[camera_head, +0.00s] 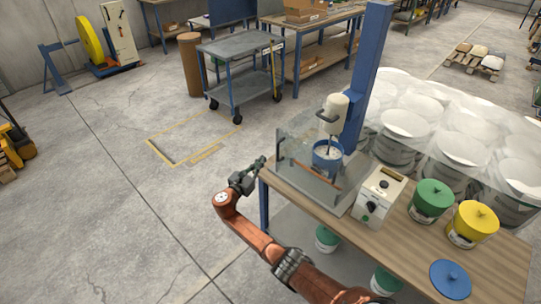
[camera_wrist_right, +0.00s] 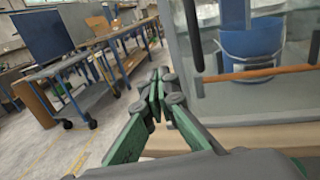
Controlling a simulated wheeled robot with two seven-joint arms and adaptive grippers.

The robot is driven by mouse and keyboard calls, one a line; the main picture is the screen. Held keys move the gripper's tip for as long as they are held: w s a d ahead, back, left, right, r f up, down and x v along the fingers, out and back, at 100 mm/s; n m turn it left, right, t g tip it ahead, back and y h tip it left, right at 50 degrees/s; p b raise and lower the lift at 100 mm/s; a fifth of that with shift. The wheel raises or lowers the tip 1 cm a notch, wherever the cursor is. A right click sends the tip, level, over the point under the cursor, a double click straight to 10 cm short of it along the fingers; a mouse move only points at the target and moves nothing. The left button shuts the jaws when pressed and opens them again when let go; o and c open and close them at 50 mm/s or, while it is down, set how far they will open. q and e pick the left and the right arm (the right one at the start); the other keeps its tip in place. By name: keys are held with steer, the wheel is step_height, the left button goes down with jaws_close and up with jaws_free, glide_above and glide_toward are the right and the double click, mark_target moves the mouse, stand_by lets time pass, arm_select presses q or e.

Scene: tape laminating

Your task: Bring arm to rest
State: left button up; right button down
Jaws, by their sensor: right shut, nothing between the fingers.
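My right arm, orange-brown, comes in from the bottom of the head view. My right gripper (camera_head: 258,164) is beside the left corner of the wooden workbench (camera_head: 405,249). Its fingers are shut and empty, and they also show in the right wrist view (camera_wrist_right: 158,92). In the wrist view the fingertips appear beside the clear-walled mixing station, with a blue container (camera_wrist_right: 250,45) and an orange-brown bar (camera_wrist_right: 262,73). My left gripper is not in view.
The workbench carries a mixer (camera_head: 333,112), a control box (camera_head: 380,195), a green-lidded pot (camera_head: 431,199), a yellow-lidded pot (camera_head: 473,222) and a blue lid (camera_head: 450,279). White buckets (camera_head: 401,135) stand behind it. A cart (camera_head: 241,70) stands farther back.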

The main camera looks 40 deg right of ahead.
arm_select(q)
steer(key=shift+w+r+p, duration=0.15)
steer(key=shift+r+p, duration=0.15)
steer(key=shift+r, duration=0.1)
arm_select(e)
steer(key=w+v, duration=0.1)
steer(key=v, duration=0.5)
steer(key=shift+a+f, duration=0.25)
steer(key=shift+a, duration=0.25)
